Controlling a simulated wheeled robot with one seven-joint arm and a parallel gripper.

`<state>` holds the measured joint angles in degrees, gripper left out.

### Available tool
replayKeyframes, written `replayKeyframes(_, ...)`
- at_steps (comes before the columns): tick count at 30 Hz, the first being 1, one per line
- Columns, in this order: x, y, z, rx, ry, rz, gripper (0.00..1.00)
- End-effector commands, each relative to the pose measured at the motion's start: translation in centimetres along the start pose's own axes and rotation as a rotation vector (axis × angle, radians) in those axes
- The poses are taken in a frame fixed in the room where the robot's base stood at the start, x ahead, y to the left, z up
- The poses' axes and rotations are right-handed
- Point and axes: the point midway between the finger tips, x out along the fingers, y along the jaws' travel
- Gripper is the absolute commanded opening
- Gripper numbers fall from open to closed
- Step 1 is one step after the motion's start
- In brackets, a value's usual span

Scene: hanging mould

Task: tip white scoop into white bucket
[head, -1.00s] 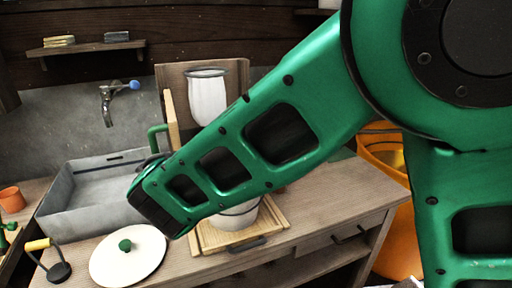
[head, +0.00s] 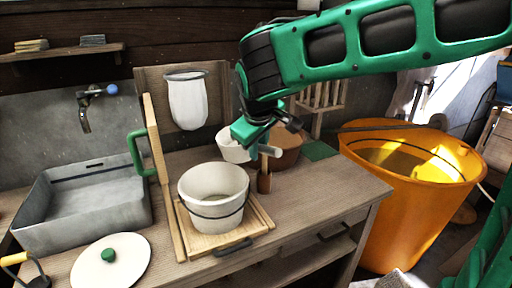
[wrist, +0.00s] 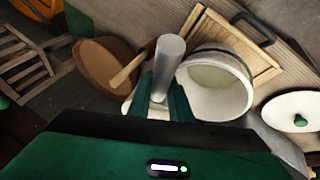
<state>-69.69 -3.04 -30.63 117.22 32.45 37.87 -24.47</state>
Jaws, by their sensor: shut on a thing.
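The white bucket (head: 213,212) with a dark band stands upright on a wooden board on the bench; the wrist view shows its open top (wrist: 215,85) beside my gripper. My gripper (head: 256,133) is behind and right of the bucket, shut on the white scoop (head: 234,150). The scoop's pale round handle (wrist: 168,62) sticks out between the fingers in the wrist view. The fingers partly hide the scoop, so I cannot tell what is in it or whether it touches the bench.
A brown bowl (head: 289,150) and a wooden handle (head: 264,182) are right of the scoop. An upright wooden panel (head: 157,160) with a green handle stands left of the bucket. A grey sink (head: 85,205), round white lid (head: 90,268) and orange tub (head: 400,215) are around.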

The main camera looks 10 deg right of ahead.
Motion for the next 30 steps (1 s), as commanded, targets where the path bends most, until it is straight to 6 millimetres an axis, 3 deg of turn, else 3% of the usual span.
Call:
replayKeyframes(10,0.9,0.0,0.5,0.082,0.008,-0.176,0.0)
replayKeyframes(21,-2.4,1.2,-1.0,0.08,0.01,-0.18,0.0)
replayKeyframes(30,-3.4,1.6,-1.4,0.079,0.009,-0.18,0.0)
